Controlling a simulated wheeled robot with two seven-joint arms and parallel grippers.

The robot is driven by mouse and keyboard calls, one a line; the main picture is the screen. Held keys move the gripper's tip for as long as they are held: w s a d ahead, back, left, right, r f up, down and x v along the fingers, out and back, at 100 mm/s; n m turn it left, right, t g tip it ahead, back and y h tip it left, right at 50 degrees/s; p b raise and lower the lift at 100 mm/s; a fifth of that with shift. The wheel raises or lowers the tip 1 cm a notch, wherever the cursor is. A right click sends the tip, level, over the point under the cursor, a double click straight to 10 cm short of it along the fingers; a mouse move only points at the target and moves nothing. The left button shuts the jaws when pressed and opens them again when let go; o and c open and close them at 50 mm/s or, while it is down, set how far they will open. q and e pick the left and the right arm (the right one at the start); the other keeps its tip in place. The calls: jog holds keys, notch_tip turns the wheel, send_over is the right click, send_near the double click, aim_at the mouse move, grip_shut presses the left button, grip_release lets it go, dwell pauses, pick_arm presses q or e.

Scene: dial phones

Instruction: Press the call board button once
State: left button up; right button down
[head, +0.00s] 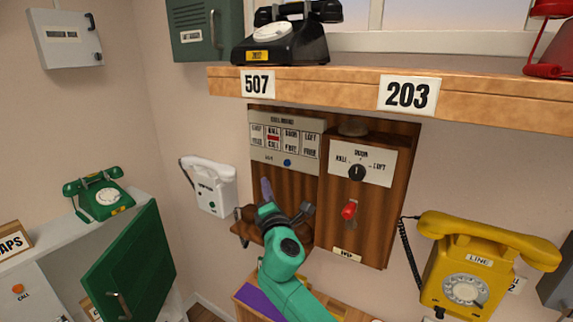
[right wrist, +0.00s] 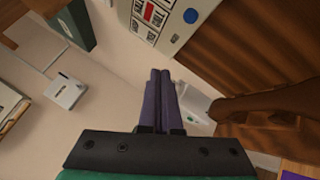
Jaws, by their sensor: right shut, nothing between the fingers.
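The call board (head: 258,122) is a pale panel with several labelled windows, mounted on a wooden back under the shelf. One window, the hall one, shows red. A round blue button (head: 287,162) sits at the panel's lower middle; it also shows in the right wrist view (right wrist: 190,16). My right gripper (head: 266,182) has its purple fingers shut together and empty, pointing up, below and left of the blue button in the head view. In the right wrist view its fingertips (right wrist: 160,72) appear apart from the board. My left gripper is not in view.
A wooden panel right of the board has a black dial (head: 357,172) and red lever (head: 348,211). A wooden shelf (head: 310,82) with a black phone (head: 285,45) juts above. A white wall phone (head: 210,188) hangs left, a yellow phone (head: 466,262) right. A green door (head: 130,265) stands open lower left.

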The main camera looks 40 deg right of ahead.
aim_at(287, 163)
jog(key=shift+w+a+r+n+t, duration=0.1)
jog(key=shift+w+r+n+t, duration=0.15)
jog(key=shift+r+n, duration=0.35)
jog(key=w+d+b, duration=0.1)
jog(key=w+d, duration=0.1)
jog(key=d, duration=0.6)
jog(key=shift+w+d, duration=0.25)
jog(key=shift+d, duration=0.05)
dwell(1.5)
jog(key=shift+w+d, duration=0.1)
jog(key=shift+d, duration=0.3)
